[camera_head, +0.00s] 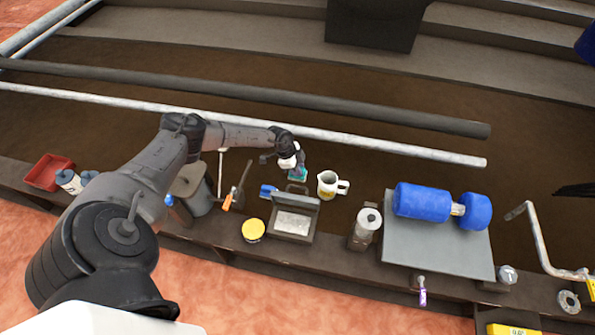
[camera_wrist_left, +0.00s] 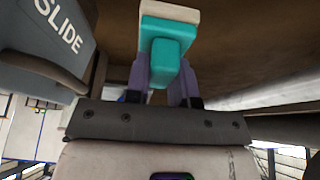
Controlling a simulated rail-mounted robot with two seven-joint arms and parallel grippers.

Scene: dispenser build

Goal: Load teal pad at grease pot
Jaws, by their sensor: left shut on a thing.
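My left gripper (camera_head: 297,172) is shut on a teal pad (camera_head: 298,174) above the far side of the bench. In the left wrist view the teal pad (camera_wrist_left: 165,45) sits between the gripper's two purple-grey fingers (camera_wrist_left: 165,85), with a cream piece at its far end. A white pot with a handle (camera_head: 328,184) and yellowish contents stands just right of the gripper, apart from it. A grey handled container lettered SLIDE (camera_wrist_left: 45,45) is at the left of the wrist view; I cannot tell whether it is the same pot. My right gripper is not in view.
Below the gripper are an open grey case (camera_head: 294,223), a yellow-lidded tin (camera_head: 253,230) and a small blue item (camera_head: 268,191). A silver-topped canister (camera_head: 368,220) and a grey plate (camera_head: 425,250) with a blue roller stand right. Long rails (camera_head: 240,90) run behind.

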